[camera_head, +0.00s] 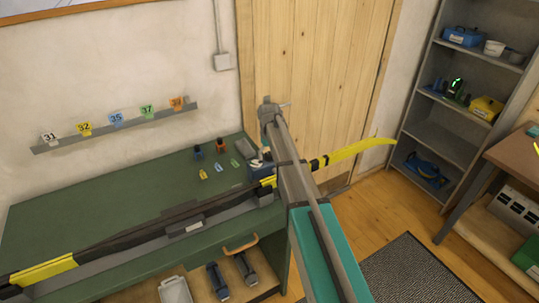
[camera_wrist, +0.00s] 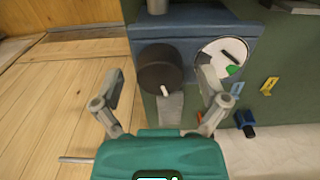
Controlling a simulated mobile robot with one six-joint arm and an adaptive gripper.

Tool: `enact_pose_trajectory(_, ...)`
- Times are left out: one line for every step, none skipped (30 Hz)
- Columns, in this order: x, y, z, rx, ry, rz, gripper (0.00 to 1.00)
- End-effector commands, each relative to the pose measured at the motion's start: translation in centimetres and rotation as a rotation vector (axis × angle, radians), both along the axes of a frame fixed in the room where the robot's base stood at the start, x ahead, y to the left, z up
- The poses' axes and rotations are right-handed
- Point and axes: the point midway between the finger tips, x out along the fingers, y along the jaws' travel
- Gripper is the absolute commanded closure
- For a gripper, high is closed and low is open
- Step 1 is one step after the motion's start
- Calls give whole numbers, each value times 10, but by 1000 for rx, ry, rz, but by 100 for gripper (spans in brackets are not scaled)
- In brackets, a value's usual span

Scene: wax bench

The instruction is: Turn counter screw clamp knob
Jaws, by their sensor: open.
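In the wrist view a dark round knob (camera_wrist: 160,66) is at the end of a blue clamp body (camera_wrist: 200,30). A short pale pin (camera_wrist: 165,90) shows at its lower edge. A white dial with a green mark (camera_wrist: 222,55) is to its right. My gripper (camera_wrist: 160,84) is open, with one finger on each side of the knob in the picture. Nothing is held. I cannot tell whether the fingers touch the knob or how far off it is. In the head view my arm covers much of the blue clamp (camera_head: 259,168) at the bench end; the knob is hidden there.
Numbered tags sit on a wall rail (camera_head: 115,128). A wooden door (camera_head: 310,60) and grey shelves (camera_head: 450,150) stand beyond. Floor (camera_head: 370,215) is free beside the bench.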

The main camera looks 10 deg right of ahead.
Motion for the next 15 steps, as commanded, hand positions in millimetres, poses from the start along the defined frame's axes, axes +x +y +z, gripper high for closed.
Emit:
enact_pose_trajectory(0, 0, 0, 0, 0, 27, 7)
enact_pose_trajectory(0, 0, 0, 0, 0, 46, 7)
enact_pose_trajectory(0, 0, 0, 0, 0, 72, 7)
enact_pose_trajectory(0, 0, 0, 0, 0, 90, 7)
enact_pose_trajectory(0, 0, 0, 0, 0, 110, 7)
enact_pose_trajectory(0, 0, 0, 0, 0, 137, 7)
enact_pose_trajectory(0, 0, 0, 0, 0, 156, 7)
enact_pose_trajectory(0, 0, 6, 0, 0, 157, 7)
enact_pose_trajectory(0, 0, 11, 0, 0, 155, 7)
enact_pose_trajectory(0, 0, 14, 0, 0, 154, 7)
enact_pose_trajectory(0, 0, 16, 0, 0, 154, 7)
enact_pose_trajectory(0, 0, 20, 0, 0, 154, 7)
enact_pose_trajectory(0, 0, 22, 0, 0, 153, 7)
enact_pose_trajectory(0, 0, 25, 0, 0, 153, 7)
enact_pose_trajectory(0, 0, 28, 0, 0, 153, 7)
